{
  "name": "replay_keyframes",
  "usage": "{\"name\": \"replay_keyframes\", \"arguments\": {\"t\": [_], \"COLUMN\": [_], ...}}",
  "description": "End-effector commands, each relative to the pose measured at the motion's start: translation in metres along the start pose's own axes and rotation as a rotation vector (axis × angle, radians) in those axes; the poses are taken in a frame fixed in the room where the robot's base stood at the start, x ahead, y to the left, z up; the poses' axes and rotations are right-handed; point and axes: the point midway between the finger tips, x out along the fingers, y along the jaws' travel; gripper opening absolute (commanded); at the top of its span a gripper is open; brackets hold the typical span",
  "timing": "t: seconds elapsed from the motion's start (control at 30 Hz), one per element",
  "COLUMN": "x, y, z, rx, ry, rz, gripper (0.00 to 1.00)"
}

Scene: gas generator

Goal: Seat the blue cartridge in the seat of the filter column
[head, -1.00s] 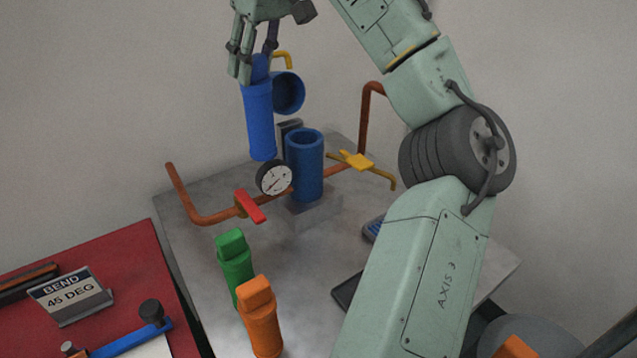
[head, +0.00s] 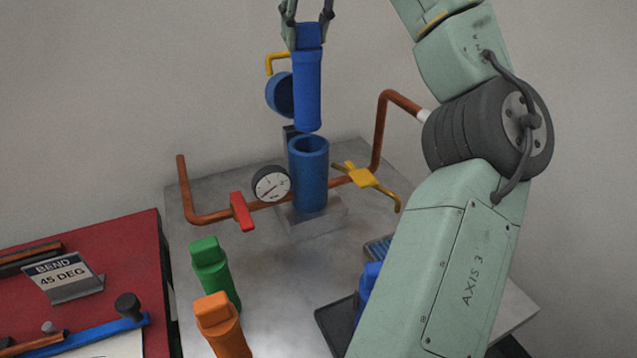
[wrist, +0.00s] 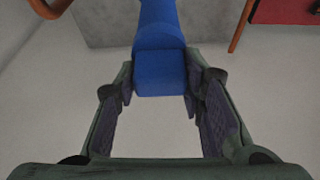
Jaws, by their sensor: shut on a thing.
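The blue cartridge (head: 307,92) hangs upright in my gripper (head: 308,30) in the head view. Its lower end is just above the open mouth of the blue filter column (head: 308,178), roughly in line with it in this view; how well they line up in depth I cannot tell. The column's round cap (head: 280,94) stands swung open behind and left of the cartridge. In the wrist view the two fingers (wrist: 160,92) are shut on the cartridge's blocky top (wrist: 160,66). The inside of the seat is mostly hidden.
A copper pipe (head: 212,217) with a gauge (head: 271,184), a red handle (head: 241,211) and a yellow handle (head: 361,175) runs past the column. Green (head: 214,268) and orange (head: 220,325) cartridges stand in front. A red bench (head: 110,255) is at left.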

Motion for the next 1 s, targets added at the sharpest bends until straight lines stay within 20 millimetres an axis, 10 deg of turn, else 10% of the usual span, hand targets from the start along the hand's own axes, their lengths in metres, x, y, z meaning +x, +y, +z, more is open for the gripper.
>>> {"name": "replay_keyframes", "arguments": {"t": [0.53, 1.0], "x": [0.110, 0.156], "y": [0.002, 0.005], "z": [0.040, 0.058], "rx": [0.004, 0.007], "ry": [-0.002, -0.001], "rz": [-0.002, 0.001], "gripper": [0.00, 0.00]}}
